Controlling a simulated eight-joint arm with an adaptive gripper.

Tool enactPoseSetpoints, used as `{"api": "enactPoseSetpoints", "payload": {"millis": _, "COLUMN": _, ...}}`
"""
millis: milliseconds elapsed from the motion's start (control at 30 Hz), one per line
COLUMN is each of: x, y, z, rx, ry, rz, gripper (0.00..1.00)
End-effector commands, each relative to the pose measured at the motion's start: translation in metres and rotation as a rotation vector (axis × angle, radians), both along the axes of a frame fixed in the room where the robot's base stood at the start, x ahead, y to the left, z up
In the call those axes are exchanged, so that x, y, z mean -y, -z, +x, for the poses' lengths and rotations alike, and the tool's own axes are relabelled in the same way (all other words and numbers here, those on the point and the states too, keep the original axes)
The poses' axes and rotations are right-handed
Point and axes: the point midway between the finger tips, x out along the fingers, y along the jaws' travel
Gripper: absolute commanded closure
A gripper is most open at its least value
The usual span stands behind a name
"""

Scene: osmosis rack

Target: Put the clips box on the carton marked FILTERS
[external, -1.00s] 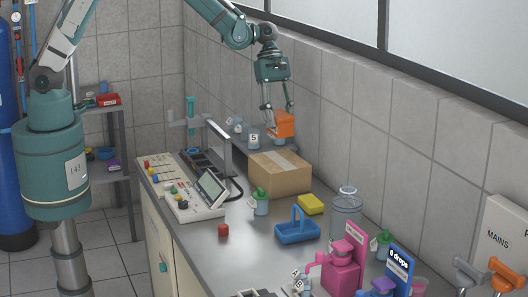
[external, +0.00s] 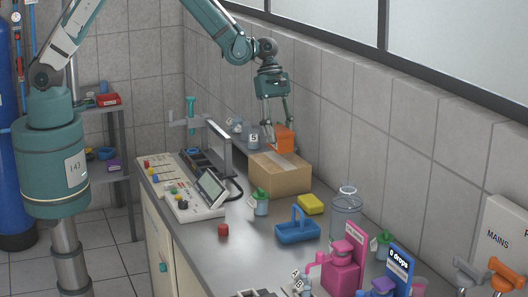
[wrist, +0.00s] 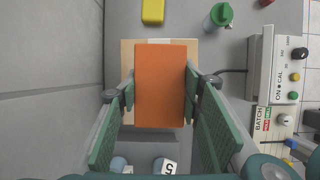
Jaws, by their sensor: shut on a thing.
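The orange box (external: 283,141), which I take for the clips box, is between the fingers of my gripper (external: 279,126). In the wrist view the orange box (wrist: 166,85) lies flat-topped between both fingers, and my gripper (wrist: 162,97) is shut on its sides. The brown carton (external: 280,179) stands on the bench right under it. Its edges also show around the box in the wrist view (wrist: 126,60). The box is over the rear part of the carton's top, upright, with its base at or very close to it. I cannot tell whether they touch. No FILTERS marking is readable.
A yellow block (external: 311,204), a green-capped bottle (external: 261,203) and a blue carrier (external: 297,230) stand in front of the carton. A jar marked 5 (external: 253,138) is behind it at left. The tiled wall (external: 345,140) is close on the right.

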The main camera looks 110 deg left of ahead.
Motion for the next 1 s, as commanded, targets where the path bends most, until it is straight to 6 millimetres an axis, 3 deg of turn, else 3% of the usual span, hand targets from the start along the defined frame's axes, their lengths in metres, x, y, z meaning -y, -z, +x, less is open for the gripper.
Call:
{"api": "enactPoseSetpoints", "payload": {"millis": 500, "x": 0.000, "y": 0.037, "z": 0.000, "rx": 0.000, "ry": 0.000, "rz": 0.000, "gripper": 0.79}}
{"api": "enactPoseSetpoints", "payload": {"millis": 1000, "x": 0.000, "y": 0.043, "z": 0.000, "rx": 0.000, "ry": 0.000, "rz": 0.000, "gripper": 0.79}}
